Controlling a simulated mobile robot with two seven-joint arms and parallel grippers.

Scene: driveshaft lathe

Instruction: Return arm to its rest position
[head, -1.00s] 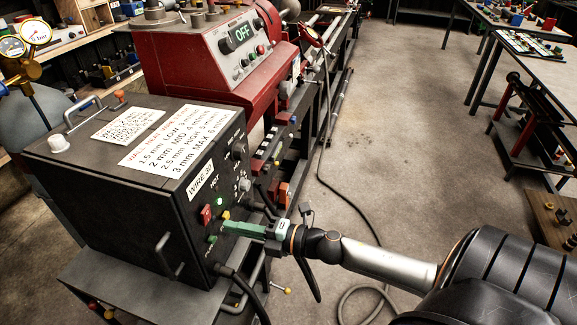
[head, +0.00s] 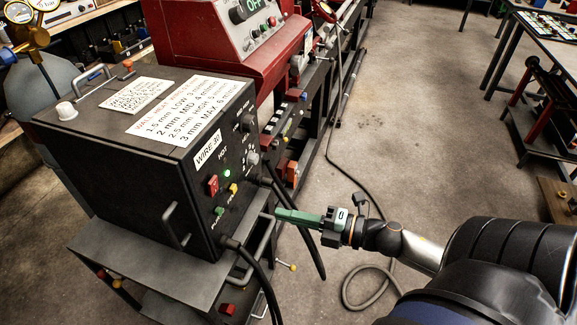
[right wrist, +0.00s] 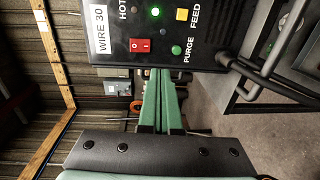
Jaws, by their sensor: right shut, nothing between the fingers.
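My right gripper (head: 277,214), with green fingers, is shut and empty. It hangs in the air to the right of the black wire box's front panel, apart from it. In the right wrist view its green fingers (right wrist: 161,100) lie together just below the panel. The black wire box (head: 110,150) has a lit green HOT lamp (head: 226,174), a red switch (head: 212,185), a yellow FEED button (head: 233,188) and a green PURGE button (head: 219,211). My left gripper is not in view.
The box stands on a grey cart (head: 150,268). A black cable (head: 305,245) hangs close to the gripper, and a hose (head: 345,290) loops on the floor. A red lathe (head: 205,45) stands behind. A table (head: 550,50) is at the right. Open floor lies between.

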